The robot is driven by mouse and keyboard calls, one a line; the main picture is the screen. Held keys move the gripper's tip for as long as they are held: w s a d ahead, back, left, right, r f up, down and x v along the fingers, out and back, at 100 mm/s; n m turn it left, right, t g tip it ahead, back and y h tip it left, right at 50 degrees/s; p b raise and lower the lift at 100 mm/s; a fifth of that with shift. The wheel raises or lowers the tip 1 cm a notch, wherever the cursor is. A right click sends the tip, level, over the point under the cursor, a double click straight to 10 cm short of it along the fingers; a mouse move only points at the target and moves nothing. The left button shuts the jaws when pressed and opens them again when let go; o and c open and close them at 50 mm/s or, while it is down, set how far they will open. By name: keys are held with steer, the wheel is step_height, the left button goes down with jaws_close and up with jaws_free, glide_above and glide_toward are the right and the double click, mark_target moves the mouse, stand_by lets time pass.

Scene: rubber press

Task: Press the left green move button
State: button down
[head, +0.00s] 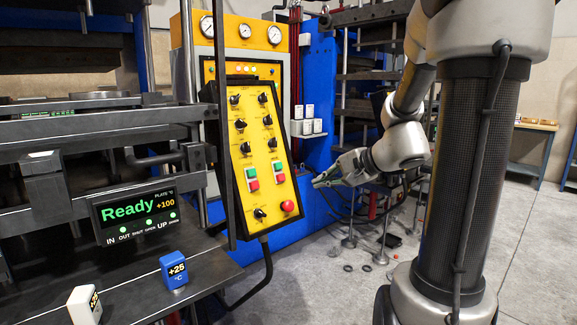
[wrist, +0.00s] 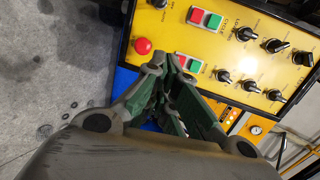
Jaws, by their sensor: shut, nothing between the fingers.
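The yellow control panel (head: 244,140) stands tilted in the middle of the head view. Its left green button (head: 251,173) sits above a red one; in the wrist view the same green button (wrist: 214,20) is at the upper middle, beside its red one. A second green button (head: 279,168) sits to the right, also above a red one. My gripper (head: 317,182) is shut and empty, to the right of the panel and apart from the buttons in the head view. In the wrist view its fingers (wrist: 160,66) overlap the panel's edge near the second button pair.
A red mushroom button (head: 287,207) and several black knobs (head: 240,124) share the panel. A dark press frame with a "Ready" display (head: 137,212) stands left. A blue +25 block (head: 174,270) and a white block (head: 85,304) sit on its table. Open floor lies right.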

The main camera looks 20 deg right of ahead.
mark_target(278, 166)
steer(key=w+r+t, duration=0.2)
steer(key=w+r, duration=0.2)
steer(key=shift+w+d+r+m+t+h, duration=0.4)
steer(key=x, duration=1.4)
steer(key=shift+f, duration=0.1)
